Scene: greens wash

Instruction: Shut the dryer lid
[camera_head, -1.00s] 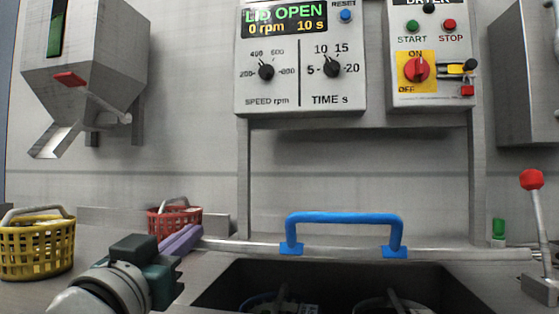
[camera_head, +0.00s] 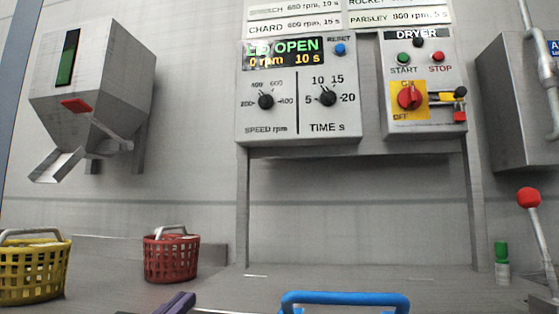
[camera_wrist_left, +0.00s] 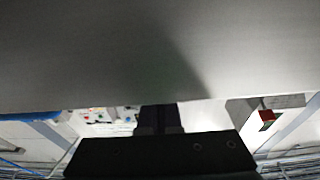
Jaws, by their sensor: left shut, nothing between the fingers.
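The blue handle (camera_head: 345,299) shows at the bottom edge of the head view, cut off below its top bar. The lid itself is out of the head view. The display (camera_head: 284,52) reads LID OPEN, 0 rpm, 10 s. My left gripper (camera_head: 180,303) shows only as purple fingertips at the bottom edge, left of the handle and apart from it. It is shut and empty. In the left wrist view its dark fingers (camera_wrist_left: 159,119) point at a broad grey surface (camera_wrist_left: 90,55) that fills the upper half; I cannot tell whether that is the lid. My right gripper is not in view.
A red basket (camera_head: 171,259) and a yellow basket (camera_head: 33,272) stand on the counter at left. A grey dispenser (camera_head: 95,85) hangs above them. A red-knobbed lever (camera_head: 530,198) and a green-capped bottle (camera_head: 502,262) are at right. The back counter between is clear.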

